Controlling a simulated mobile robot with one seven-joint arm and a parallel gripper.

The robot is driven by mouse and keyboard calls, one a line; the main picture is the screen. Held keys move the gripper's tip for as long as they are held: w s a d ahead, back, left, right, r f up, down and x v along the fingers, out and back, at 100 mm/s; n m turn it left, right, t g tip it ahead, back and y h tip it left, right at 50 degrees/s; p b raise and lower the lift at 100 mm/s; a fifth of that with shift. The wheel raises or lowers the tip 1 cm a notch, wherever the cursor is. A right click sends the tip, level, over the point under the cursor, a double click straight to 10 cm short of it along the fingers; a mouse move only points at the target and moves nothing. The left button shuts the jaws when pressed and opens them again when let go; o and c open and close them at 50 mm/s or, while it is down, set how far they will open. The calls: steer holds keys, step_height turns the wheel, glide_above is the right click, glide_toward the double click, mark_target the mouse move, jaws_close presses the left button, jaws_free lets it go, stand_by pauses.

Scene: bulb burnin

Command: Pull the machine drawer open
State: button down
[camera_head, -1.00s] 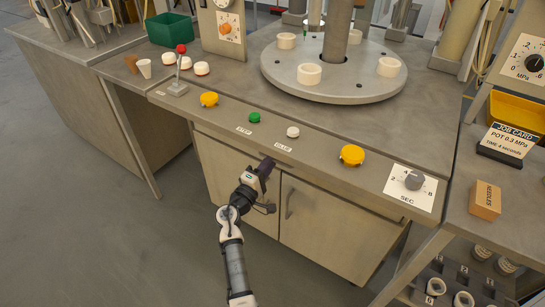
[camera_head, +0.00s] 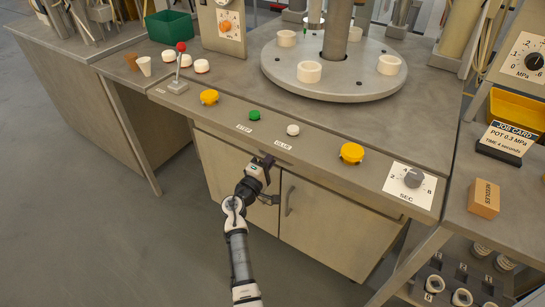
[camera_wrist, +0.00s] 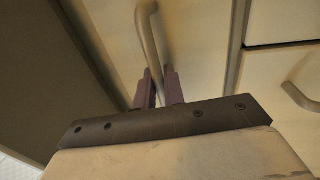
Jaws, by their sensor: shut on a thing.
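The machine bench (camera_head: 330,160) has pale fronts below its control strip. In the head view my gripper (camera_head: 262,161) is at the top of these fronts, just under the strip, and hides the part behind it. In the wrist view a pale bar handle (camera_wrist: 148,35) on a pale front (camera_wrist: 105,30) runs down between my two fingers (camera_wrist: 160,88). My gripper is shut on this handle. I cannot tell whether the front stands out from the bench.
To the right is a cabinet front (camera_head: 335,230) with its own bar handle (camera_head: 289,201). The strip above carries a green button (camera_head: 254,115), a white button (camera_head: 293,130) and yellow knobs (camera_head: 352,153). The grey floor (camera_head: 110,240) at left is clear.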

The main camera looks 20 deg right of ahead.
steer(key=r+b+v, duration=0.1)
steer(key=r+v, duration=0.1)
steer(key=v, duration=1.1)
steer(key=r+b+v, duration=0.1)
steer(key=r+v, duration=0.2)
steer(key=v, duration=1.1)
steer(key=shift+s+a+b, duration=0.3)
steer(key=shift+s+a, duration=0.15)
steer(key=shift+a, duration=0.05)
steer(key=shift+r, duration=0.15)
steer(key=c, duration=1.6)
jaws_free()
steer(key=b+v, duration=0.2)
steer(key=v, duration=1.1)
steer(key=shift+s+a, duration=0.25)
steer(key=shift+a, duration=0.05)
steer(key=shift+w, duration=0.1)
